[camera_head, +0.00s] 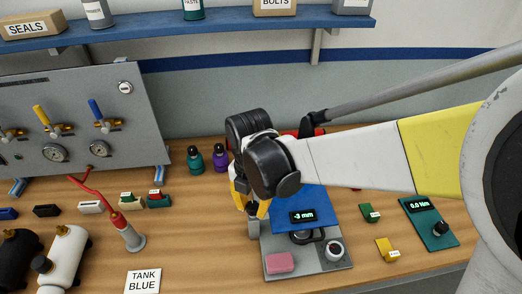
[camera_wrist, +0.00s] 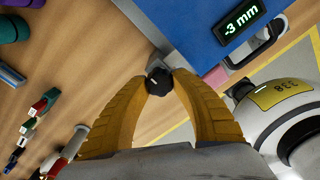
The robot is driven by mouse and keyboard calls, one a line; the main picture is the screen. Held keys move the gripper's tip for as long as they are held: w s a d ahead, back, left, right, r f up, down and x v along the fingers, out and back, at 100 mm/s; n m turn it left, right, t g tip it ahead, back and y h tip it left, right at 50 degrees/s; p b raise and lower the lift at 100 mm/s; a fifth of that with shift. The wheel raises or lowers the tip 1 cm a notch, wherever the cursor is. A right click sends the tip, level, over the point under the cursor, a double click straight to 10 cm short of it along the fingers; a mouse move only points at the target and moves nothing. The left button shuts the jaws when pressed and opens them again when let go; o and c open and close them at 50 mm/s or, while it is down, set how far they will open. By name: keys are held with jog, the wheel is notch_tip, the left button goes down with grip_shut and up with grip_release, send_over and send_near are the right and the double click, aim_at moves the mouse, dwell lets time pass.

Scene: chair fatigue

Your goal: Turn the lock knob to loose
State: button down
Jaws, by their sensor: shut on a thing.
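A black knob with a white mark (camera_wrist: 158,81) sits at the left side of a blue fixture (camera_head: 313,197) whose display reads "-3 mm". My gripper (camera_head: 248,205) has yellow fingers that come down beside the fixture. In the wrist view, my gripper (camera_wrist: 160,80) is shut on the knob, one fingertip on each side. The white mark shows on the knob's face. The fixture also shows in the wrist view (camera_wrist: 195,25). I see no lettering for loose or tight by the knob.
A green panel (camera_head: 428,222) reads "0.0 Nm". Teal (camera_head: 195,160) and purple (camera_head: 220,158) bottles stand behind my gripper.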

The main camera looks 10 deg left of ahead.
aim_at(253, 206)
dwell(0.3)
jog(key=c, duration=1)
grip_release()
jog(key=shift+r, duration=0.1)
notch_tip(253, 206, up, 12)
jog(key=shift+f, duration=0.1)
